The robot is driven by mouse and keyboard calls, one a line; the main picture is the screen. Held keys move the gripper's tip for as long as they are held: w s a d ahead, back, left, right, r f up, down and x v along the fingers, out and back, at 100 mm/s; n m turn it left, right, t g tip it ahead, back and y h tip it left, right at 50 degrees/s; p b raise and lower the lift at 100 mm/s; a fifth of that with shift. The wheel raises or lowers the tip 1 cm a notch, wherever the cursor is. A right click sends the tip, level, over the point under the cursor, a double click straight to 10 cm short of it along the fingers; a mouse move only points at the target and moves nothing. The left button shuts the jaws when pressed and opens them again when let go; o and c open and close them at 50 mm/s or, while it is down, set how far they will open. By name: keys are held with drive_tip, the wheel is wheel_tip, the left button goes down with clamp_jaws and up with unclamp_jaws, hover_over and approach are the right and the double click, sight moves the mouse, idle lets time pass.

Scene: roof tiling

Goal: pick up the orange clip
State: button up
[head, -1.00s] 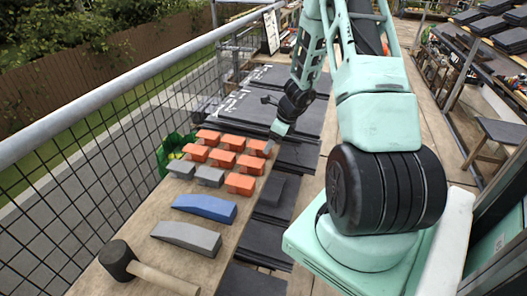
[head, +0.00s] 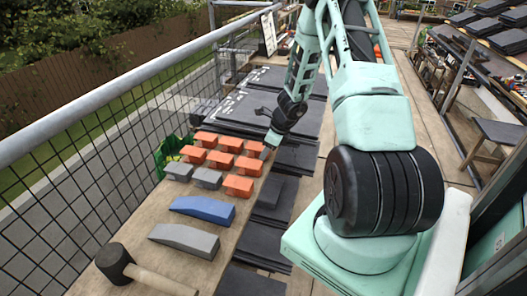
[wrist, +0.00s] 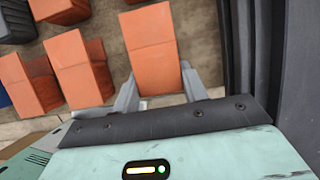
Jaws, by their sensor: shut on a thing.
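Several orange clips stand in rows on the wooden plank. The one at the right end of the far row (head: 254,149) is at my gripper (head: 269,144), whose fingers are hard to make out in the head view. In the wrist view, this orange clip (wrist: 152,50) sits between the two grey fingers of my gripper (wrist: 158,88), which are shut on it from both sides. I cannot tell whether it is clear of the plank. Other orange clips (wrist: 75,62) stand close by to its left.
Grey clips (head: 208,178) stand at the near side of the group. A blue wedge-shaped piece (head: 203,209), a grey one (head: 184,241) and a mallet (head: 116,263) lie nearer. Dark tiles (head: 272,195) lie right of the plank; a mesh railing (head: 80,170) runs along the left.

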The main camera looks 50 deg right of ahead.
wheel_tip(320, 180, up, 10)
drive_tip(key=shift+p, duration=1.1)
drive_tip(key=o, duration=0.6)
drive_tip(key=c, duration=0.8)
drive_tip(key=shift+s, duration=0.1)
